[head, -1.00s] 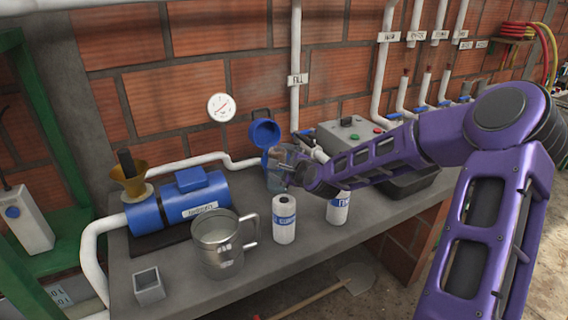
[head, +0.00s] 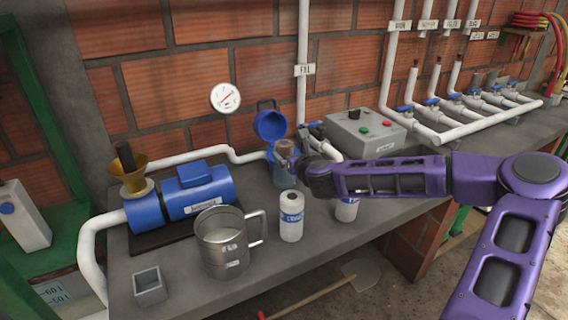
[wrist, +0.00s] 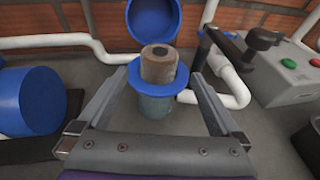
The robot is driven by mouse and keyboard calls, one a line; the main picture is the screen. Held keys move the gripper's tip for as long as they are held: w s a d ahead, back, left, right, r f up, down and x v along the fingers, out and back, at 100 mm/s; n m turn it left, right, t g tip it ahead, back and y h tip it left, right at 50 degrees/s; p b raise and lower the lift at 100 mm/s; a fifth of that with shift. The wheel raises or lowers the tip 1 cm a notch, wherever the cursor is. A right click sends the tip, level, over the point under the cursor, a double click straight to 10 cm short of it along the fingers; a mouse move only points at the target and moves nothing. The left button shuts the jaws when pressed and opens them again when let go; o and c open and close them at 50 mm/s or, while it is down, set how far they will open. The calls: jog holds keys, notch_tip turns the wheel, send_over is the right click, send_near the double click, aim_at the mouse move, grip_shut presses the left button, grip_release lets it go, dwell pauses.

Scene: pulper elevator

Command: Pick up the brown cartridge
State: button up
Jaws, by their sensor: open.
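The brown cartridge (wrist: 158,66) stands upright with its top above the blue collar of a clear bluish housing (wrist: 157,104). Its lower part is hidden inside. In the head view the cartridge (head: 283,147) shows small above the housing (head: 284,176), near the wall. My gripper (wrist: 160,76) is open and empty, with one finger on each side of the cartridge and collar in the wrist view. I cannot tell whether the fingers touch anything. In the head view my gripper (head: 294,164) is at the housing, partly hidden by its own wrist.
The open blue lid (head: 270,125) is behind the housing. A blue pump (head: 182,204), a metal jug (head: 222,240) and a white labelled roll (head: 292,218) stand left and in front. A grey control box (head: 365,133) and pipes are right.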

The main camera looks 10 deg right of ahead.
aim_at(284, 147)
jog(key=x, duration=0.7)
jog(key=shift+w+a, duration=0.1)
jog(key=shift+w, duration=0.3)
grip_shut()
